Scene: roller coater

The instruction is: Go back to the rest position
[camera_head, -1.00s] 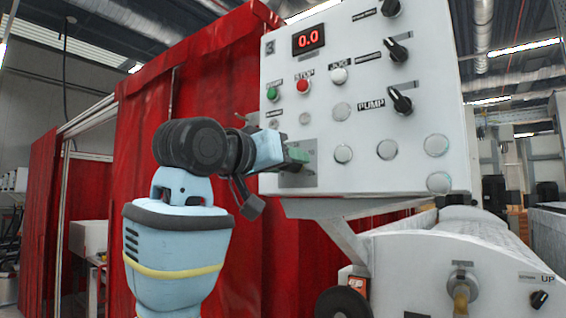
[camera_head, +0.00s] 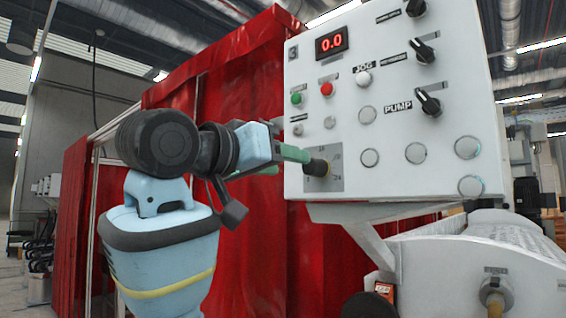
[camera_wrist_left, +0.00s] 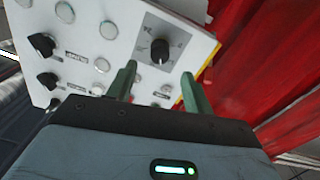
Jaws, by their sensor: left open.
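My left gripper (camera_head: 288,162) is in front of the lower left of the white control panel (camera_head: 440,130). Its green fingers are open and nothing is between them. A black rotary knob (camera_head: 317,167) on a grey plate sits just beyond the fingertips in the head view. In the left wrist view the same knob (camera_wrist_left: 160,50) shows whole, above and between the spread fingers (camera_wrist_left: 155,82), with a gap to them. My right gripper is in neither view.
The panel bears a red 0.0 display (camera_head: 331,42), a green button (camera_head: 296,99), a red button (camera_head: 327,89) and a PUMP knob (camera_head: 427,102). A red curtain (camera_head: 250,240) hangs behind my left arm. White machine rollers (camera_head: 470,240) lie below the panel.

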